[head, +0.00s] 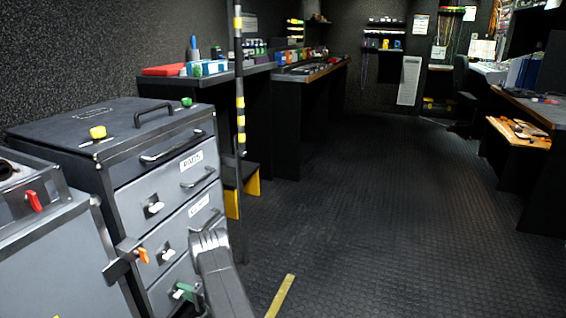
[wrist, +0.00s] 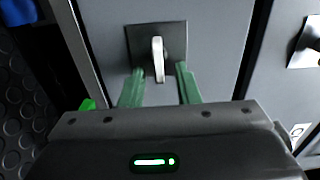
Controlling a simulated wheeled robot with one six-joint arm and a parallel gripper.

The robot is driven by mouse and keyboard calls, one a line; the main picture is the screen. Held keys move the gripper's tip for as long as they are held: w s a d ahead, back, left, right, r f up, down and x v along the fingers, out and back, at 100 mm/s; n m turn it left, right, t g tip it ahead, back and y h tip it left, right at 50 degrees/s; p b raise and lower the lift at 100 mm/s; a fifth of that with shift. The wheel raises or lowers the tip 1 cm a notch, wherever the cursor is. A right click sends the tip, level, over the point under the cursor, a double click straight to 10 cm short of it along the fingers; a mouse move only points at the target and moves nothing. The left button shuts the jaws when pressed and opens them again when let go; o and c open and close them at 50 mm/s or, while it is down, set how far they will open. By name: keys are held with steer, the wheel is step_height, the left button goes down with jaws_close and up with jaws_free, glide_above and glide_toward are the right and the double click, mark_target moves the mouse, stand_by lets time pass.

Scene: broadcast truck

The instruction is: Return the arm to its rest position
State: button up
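My gripper (head: 184,291) shows at the bottom of the head view, low in front of the grey drawer cabinet (head: 125,170), with my dark arm beside it. In the wrist view my gripper (wrist: 160,72) has its two green fingers spread apart. A pale latch handle (wrist: 158,55) on a dark square plate stands upright in the picture, with its lower end in the gap between the fingertips. I see a gap on both sides of the handle; whether a finger touches it I cannot tell. Nothing is gripped.
A bar with an orange latch (head: 142,256) juts out left of my gripper. A striped pole (head: 240,100) and a yellow-edged step (head: 252,186) stand behind my arm. The dark floor (head: 380,240) to the right is open, with a yellow strip (head: 281,295) on it.

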steer(key=shift+s+d+r+n, duration=0.1)
steer(key=shift+r+n, duration=0.1)
steer(key=shift+n, duration=1.35)
steer(key=shift+s+a+r+n, duration=0.1)
steer(key=shift+r+n, duration=0.15)
steer(key=shift+n, duration=1.25)
steer(key=shift+s+d+r+n, duration=0.1)
steer(key=shift+r+n, duration=0.1)
steer(key=shift+n, duration=1.35)
